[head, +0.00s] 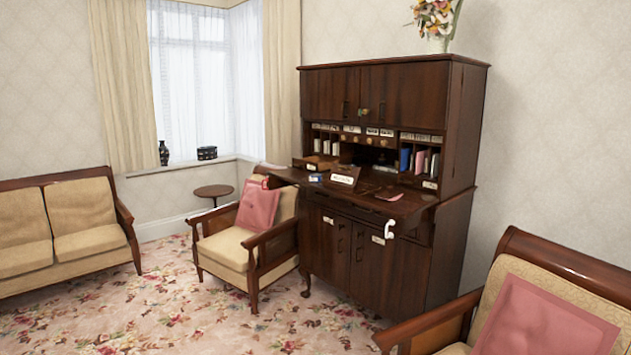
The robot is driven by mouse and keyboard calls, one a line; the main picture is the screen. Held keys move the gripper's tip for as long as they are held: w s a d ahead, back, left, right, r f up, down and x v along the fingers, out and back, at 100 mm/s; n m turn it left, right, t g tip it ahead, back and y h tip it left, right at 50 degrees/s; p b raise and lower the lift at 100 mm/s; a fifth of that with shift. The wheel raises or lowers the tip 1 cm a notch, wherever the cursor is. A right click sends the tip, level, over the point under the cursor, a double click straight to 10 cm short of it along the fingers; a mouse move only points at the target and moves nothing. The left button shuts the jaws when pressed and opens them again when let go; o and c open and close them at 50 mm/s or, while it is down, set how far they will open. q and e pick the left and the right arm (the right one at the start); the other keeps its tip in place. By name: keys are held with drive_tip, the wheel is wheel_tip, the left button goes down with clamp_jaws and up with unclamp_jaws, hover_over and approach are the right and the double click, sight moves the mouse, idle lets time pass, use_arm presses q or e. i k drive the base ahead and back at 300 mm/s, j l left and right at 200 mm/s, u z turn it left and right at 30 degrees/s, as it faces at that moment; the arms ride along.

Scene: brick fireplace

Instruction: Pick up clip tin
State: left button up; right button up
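No object can be told for certain as the clip tin at this distance. A small blue item (315,178) lies on the left part of the writing surface (390,207) of a dark wooden bureau; it may be a tin, but it is too small to tell. A dark, patterned box-like item (207,153) stands on the windowsill and could also be a tin. Neither of my grippers shows in the head view.
The bureau (370,250) stands against the wall. An armchair (240,240) with a pink cushion is close at its left; another armchair (540,300) fills the lower right. A sofa (60,225) is at left, a round side table (213,191) behind. Flowered carpet (150,310) is clear in front.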

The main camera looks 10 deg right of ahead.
sight(316, 178)
drive_tip(key=i+z, duration=0.2)
drive_tip(key=i, duration=0.95)
drive_tip(key=i+j+z, duration=0.4)
drive_tip(key=i, duration=0.5)
drive_tip(key=i+j+z, duration=0.4)
drive_tip(key=i+j, duration=0.3)
drive_tip(key=i, duration=0.15)
drive_tip(key=i+j+z, duration=0.4)
drive_tip(key=i+j, duration=0.3)
drive_tip(key=j, duration=0.2)
